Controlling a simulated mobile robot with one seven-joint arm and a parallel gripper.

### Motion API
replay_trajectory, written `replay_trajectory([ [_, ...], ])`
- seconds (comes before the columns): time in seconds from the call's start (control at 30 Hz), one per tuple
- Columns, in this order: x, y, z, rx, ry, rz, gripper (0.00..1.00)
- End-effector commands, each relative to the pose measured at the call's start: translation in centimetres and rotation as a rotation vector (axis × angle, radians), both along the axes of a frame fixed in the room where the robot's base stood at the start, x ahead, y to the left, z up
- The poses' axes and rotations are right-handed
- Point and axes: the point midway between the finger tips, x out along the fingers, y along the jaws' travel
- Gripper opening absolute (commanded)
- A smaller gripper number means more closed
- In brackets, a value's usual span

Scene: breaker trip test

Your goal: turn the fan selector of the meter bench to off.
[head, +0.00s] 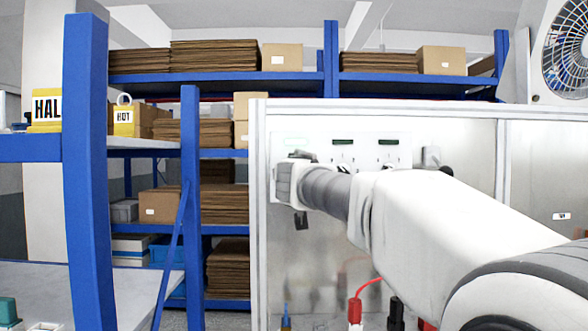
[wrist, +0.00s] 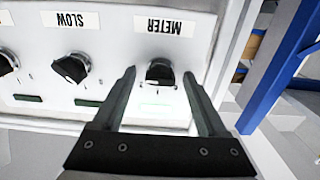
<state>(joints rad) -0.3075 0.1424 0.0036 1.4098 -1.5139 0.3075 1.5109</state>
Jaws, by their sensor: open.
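The bench panel (wrist: 115,50) appears upside down in the wrist view. It carries a row of dark rotary knobs. The knob by the METER label (wrist: 164,27) is the METER knob (wrist: 160,72); the SLOW knob (wrist: 72,67) is left of it, and a third knob (wrist: 6,62) is cut by the left edge. No label reading fan shows, so I cannot tell which knob is the fan selector. My gripper (wrist: 159,76) is open, its fingertips on either side of the METER knob; contact is unclear. In the head view my arm covers part of the panel (head: 365,151).
A wall fan (head: 566,50) hangs at the upper right. Blue shelving (head: 88,170) with cardboard boxes stands at the left. A red plug (head: 355,311) and dark plugs stand below the panel. A small display near the METER knob glows pale green.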

Motion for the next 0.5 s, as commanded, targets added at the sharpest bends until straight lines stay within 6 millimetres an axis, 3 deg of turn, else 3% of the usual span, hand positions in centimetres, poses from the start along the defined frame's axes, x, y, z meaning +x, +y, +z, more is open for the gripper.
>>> replay_trajectory([
  [0.23,0.05,-0.01,-0.04,0.000,0.000,0.000,0.75],
  [0.5,0.04,-0.01,-0.03,0.000,0.000,0.000,0.26],
])
